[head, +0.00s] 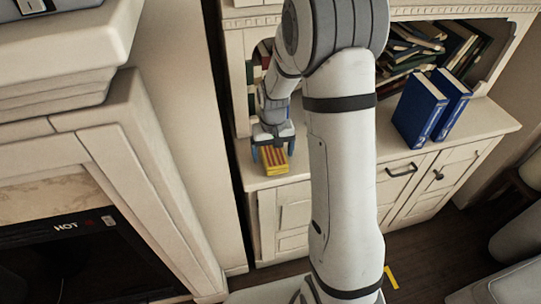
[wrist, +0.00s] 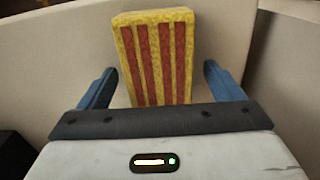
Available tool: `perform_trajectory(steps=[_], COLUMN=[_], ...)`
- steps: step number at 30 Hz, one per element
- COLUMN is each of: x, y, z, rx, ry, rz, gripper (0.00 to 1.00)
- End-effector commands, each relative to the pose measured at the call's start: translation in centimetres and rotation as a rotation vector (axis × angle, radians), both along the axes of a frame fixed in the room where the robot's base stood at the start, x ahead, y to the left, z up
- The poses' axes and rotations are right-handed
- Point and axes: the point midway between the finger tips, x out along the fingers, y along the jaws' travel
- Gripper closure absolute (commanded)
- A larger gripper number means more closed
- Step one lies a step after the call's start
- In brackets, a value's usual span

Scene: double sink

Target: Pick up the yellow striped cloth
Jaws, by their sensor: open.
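The yellow striped cloth (head: 273,160) is a small yellow block-like bundle with red stripes, on the cabinet top near its left front edge in the head view. In the wrist view the cloth (wrist: 158,58) stands out ahead between the two blue fingers, with a gap on each side. My gripper (head: 269,158) is open around or just behind the cloth in the head view. The wrist view also shows my gripper (wrist: 163,88) with its fingers spread wide. The cloth's lower end is hidden behind the gripper body in the wrist view.
Two blue books (head: 430,107) stand upright on the cabinet top (head: 355,150) to the right. Shelves with leaning books (head: 425,45) rise behind. A cream fireplace surround (head: 150,165) is at left, with a narrow gap before the cabinet. The counter between cloth and books is partly hidden by my arm.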

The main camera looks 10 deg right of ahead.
Motion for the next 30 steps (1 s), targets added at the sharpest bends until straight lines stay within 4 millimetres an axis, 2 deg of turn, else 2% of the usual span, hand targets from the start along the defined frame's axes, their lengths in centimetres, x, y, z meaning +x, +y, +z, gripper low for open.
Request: perform_trajectory(steps=[8,25,30], x=[-0.03,-0.02,-0.02], y=[-0.19,-0.25,-0.26], z=[-0.48,-0.44,-0.43], rx=[0.000,0.000,0.000], ry=[0.000,0.000,0.000], rz=[-0.004,-0.005,-0.006], gripper=[0.13,0.59,0.61])
